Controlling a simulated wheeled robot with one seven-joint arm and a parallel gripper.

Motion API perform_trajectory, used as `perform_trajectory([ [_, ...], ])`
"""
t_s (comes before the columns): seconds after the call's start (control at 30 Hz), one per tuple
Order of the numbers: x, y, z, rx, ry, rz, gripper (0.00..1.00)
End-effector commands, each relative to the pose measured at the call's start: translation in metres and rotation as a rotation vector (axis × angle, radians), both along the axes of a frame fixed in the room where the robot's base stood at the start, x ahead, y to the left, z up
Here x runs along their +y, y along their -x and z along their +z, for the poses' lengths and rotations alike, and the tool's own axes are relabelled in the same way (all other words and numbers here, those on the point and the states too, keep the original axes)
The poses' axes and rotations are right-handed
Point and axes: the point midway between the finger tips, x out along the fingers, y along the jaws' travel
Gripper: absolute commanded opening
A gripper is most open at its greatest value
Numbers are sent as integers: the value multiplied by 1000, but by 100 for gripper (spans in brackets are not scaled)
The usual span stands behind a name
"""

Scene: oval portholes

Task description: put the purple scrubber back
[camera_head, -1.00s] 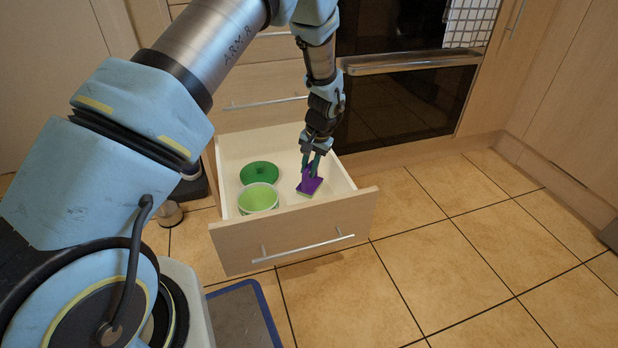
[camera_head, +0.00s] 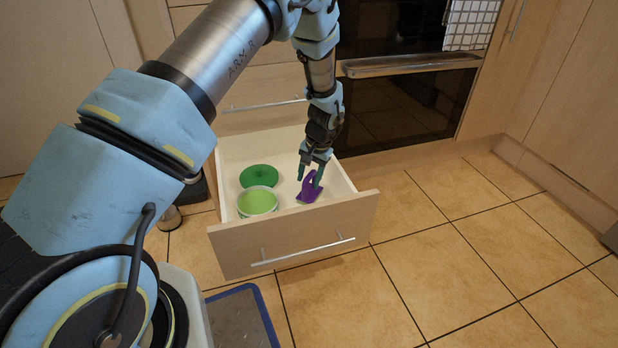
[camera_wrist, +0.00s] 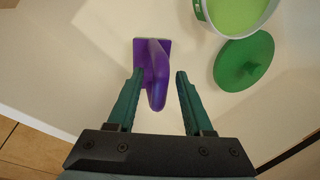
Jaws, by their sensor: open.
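The purple scrubber (camera_head: 309,189) rests in the open drawer (camera_head: 292,238), near its right side, with its handle up. It also shows in the wrist view (camera_wrist: 156,72), base on the white drawer floor. My gripper (camera_head: 309,178) is open just above the scrubber. In the wrist view my gripper (camera_wrist: 159,74) has its green fingers apart, one on each side of the handle's end, and I see a gap at the right finger. Whether the left finger touches the handle I cannot tell.
A green-and-white bowl (camera_head: 257,202) and a green lid (camera_head: 259,177) sit in the left part of the drawer. The oven (camera_head: 405,105) stands behind to the right. The tiled floor (camera_head: 460,260) right of the drawer is clear. A blue-edged mat (camera_head: 240,315) lies in front.

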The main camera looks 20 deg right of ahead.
Motion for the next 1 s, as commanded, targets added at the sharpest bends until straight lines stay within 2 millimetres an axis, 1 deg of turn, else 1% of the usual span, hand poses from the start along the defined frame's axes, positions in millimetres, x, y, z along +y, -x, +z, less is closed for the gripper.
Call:
perform_trajectory([
  [0.07,0,0,2,-1,1,0,51],
  [0.17,-1,1,12,-1,1,0,51],
  [0.27,-3,4,29,-1,1,-1,51],
  [0.5,-10,12,80,-1,2,0,51],
  [0.6,-12,15,97,-1,2,0,51],
  [0.7,-13,17,110,-1,1,0,51],
  [0.83,-14,19,118,0,0,0,51],
  [1.0,-15,19,121,0,0,0,51],
])
